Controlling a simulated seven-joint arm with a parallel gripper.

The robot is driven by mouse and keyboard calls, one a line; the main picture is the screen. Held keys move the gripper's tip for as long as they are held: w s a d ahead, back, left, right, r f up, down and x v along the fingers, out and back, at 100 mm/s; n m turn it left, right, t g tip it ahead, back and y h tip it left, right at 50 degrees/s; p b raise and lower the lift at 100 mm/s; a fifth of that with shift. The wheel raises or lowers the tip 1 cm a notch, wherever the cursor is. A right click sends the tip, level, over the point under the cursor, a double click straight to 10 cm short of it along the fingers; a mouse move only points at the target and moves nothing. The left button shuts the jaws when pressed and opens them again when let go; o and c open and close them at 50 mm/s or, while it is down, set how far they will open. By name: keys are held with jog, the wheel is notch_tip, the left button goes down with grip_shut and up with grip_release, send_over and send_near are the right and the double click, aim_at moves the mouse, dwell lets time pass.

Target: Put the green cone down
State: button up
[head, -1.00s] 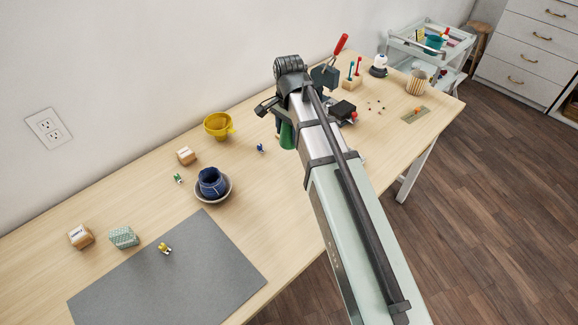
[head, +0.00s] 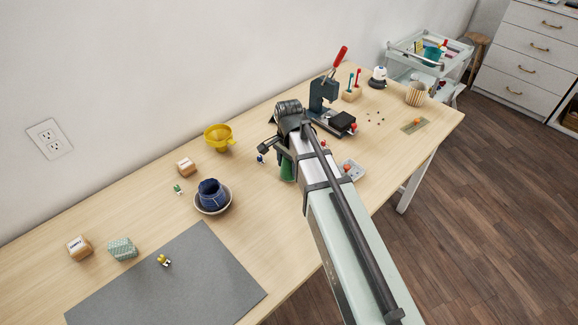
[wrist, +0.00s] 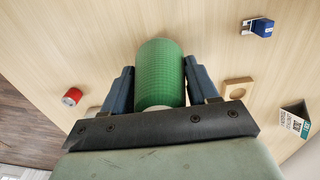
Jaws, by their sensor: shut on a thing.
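The green cone (wrist: 160,72) is between the two fingers of my gripper (wrist: 160,90) in the wrist view. The fingers are shut on its sides, and its pale end shows close to the gripper body. In the head view the green cone (head: 287,168) shows partly below my gripper (head: 283,150), mostly hidden by my arm. It is over the wooden table (head: 262,215), right of the yellow cup. I cannot tell whether it touches the tabletop.
A small blue item (wrist: 262,27) and a red item (wrist: 72,97) lie on the table near the cone. A yellow cup (head: 217,138), a blue pot (head: 211,192) in a bowl and a grey mat (head: 190,275) are to the left. A press with a red handle (head: 341,57) stands behind.

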jog(key=shift+f, duration=0.4)
jog(key=o, duration=1.1)
jog(key=shift+f, duration=0.1)
notch_tip(320, 180, up, 12)
jog(key=shift+r, duration=0.15)
dwell(0.4)
